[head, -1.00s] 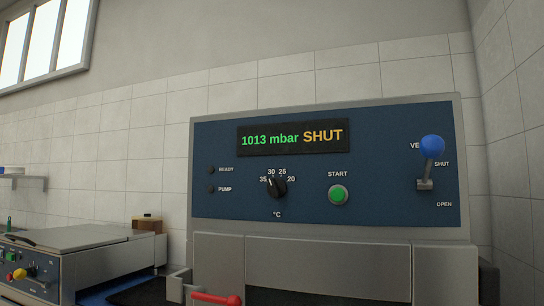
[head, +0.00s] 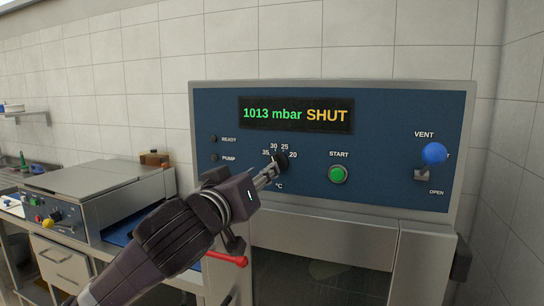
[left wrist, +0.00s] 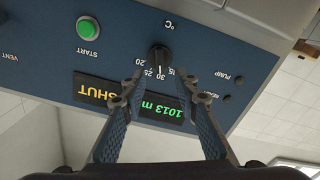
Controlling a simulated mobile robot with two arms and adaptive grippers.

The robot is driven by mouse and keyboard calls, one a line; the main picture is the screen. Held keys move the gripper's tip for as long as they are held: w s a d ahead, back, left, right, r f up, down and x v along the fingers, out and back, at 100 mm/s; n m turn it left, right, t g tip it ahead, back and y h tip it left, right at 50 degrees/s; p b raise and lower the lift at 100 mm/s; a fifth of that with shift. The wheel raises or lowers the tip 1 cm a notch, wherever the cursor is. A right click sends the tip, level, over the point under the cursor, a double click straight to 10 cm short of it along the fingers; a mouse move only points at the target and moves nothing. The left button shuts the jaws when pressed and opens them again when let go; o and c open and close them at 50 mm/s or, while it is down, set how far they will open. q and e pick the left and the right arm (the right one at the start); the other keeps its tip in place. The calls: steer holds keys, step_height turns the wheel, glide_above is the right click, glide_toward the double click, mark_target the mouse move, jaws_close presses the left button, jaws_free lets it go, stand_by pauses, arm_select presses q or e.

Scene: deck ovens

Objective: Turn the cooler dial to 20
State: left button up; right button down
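The cooler dial (head: 282,161) is a black knob on the blue panel, with 35, 30, 25 and 20 printed around its top and °C below. In the upside-down left wrist view the dial (left wrist: 159,57) shows a white mark pointing near 30. My left gripper (head: 267,175) reaches up from the lower left, its fingertips at the dial's lower left and partly covering it. In the wrist view the left gripper (left wrist: 158,78) is open, its fingers spread to either side with the dial between and beyond their tips. I cannot tell any contact. My right gripper is out of view.
The display (head: 296,115) reads 1013 mbar SHUT. A green START button (head: 338,174) is right of the dial, and a blue-knobbed vent lever (head: 433,154) is farther right. A red handle (head: 228,259) is below my left arm. Another machine (head: 92,190) stands at left.

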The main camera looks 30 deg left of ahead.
arm_select(q)
steer(key=p+x, duration=0.1)
steer(key=x, duration=0.6)
steer(key=shift+p, duration=0.35)
steer(key=shift+d+f, duration=0.1)
steer(key=shift+c, duration=0.5)
jaws_close()
